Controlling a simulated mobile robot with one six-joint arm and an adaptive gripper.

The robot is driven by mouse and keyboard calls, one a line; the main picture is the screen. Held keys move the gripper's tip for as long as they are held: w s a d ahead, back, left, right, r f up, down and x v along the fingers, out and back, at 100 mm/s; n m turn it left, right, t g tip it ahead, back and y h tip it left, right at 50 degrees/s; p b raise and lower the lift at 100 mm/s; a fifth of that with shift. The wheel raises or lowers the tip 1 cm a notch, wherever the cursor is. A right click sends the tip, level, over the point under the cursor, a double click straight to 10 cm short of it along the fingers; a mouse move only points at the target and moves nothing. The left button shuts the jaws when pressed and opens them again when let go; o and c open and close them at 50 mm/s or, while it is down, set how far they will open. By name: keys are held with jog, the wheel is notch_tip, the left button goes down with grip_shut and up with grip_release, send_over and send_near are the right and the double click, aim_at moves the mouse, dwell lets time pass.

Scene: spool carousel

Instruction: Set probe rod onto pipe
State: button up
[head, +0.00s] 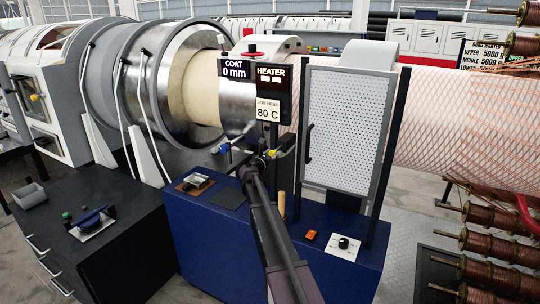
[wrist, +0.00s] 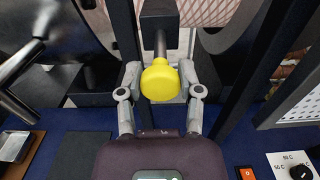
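A yellow knob (wrist: 160,82) on a short grey shaft comes from a black block (wrist: 160,18) in the wrist view. My gripper (wrist: 160,72) has one finger on each side of the knob, with the fingertips very close to it. I cannot tell whether they press on it. In the head view my gripper (head: 262,160) is by the yellow part below the heater sign. A tan upright handle (head: 281,205) shows beside my arm; I cannot tell if it is the probe rod. The mesh-wrapped pipe (head: 445,112) runs across behind.
A perforated guard panel (head: 345,125) stands right of my gripper. The heater sign (head: 272,80) reads 80 C below. A blue bench (head: 190,240) holds a small tray (head: 195,182), an orange switch (head: 311,235) and a dial (head: 343,243). Copper spools (head: 495,245) stand right.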

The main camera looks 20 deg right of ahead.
aim_at(282, 145)
jog(key=shift+x, duration=3)
grip_shut()
jog(key=shift+r, duration=0.1)
jog(key=o, duration=1.1)
grip_release()
jog(key=shift+d, duration=0.15)
jog(key=shift+s+a, duration=0.15)
jog(key=shift+a, duration=0.05)
jog(key=v, duration=1.1)
jog(key=shift+s+a, duration=0.2)
jog(key=shift+a, duration=0.1)
jog(key=shift+s, duration=0.1)
